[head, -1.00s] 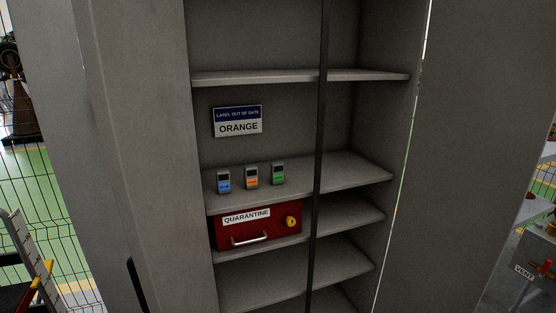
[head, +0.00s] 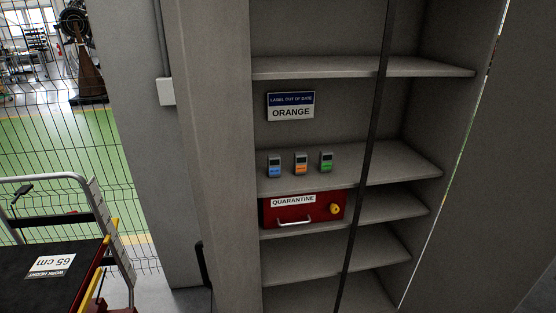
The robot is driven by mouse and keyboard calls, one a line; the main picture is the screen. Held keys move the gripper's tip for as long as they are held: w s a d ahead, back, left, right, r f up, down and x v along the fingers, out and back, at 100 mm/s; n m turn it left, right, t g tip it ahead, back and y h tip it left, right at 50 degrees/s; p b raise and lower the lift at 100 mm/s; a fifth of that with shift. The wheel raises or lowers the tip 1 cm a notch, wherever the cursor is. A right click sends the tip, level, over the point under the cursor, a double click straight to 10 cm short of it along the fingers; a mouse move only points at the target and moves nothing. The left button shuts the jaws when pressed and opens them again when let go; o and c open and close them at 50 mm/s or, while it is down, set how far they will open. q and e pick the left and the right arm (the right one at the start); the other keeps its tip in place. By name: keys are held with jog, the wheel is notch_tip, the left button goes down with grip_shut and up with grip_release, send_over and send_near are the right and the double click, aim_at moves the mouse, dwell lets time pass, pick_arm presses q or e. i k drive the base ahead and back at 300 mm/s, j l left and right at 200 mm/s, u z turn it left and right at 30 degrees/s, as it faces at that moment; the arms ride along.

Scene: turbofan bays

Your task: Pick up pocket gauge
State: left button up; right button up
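Three small pocket gauges stand in a row on a shelf (head: 390,166) of an open grey cabinet in the head view. The left gauge has a blue label (head: 274,165), the middle gauge an orange label (head: 301,163), and the right gauge a green label (head: 326,162). Each has a dark display at the top. A sign (head: 290,106) on the cabinet's back wall above them reads "LABEL OUT OF DATE" and "ORANGE". Neither of my grippers is in view.
A red drawer box (head: 290,212) marked "QUARANTINE", with a metal handle and yellow knob, sits below the gauges. A dark vertical bar (head: 367,130) crosses the cabinet front. A cart (head: 60,270) with a "65 cm" sign stands at left, before a wire fence.

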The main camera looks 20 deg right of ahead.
aim_at(325, 155)
jog(key=l+u, duration=0.3)
jog(key=u, duration=0.15)
jog(key=l+u, duration=0.7)
jog(key=l, duration=0.15)
jog(key=k+l+u, duration=0.2)
jog(key=l, duration=0.2)
jog(key=i, duration=0.1)
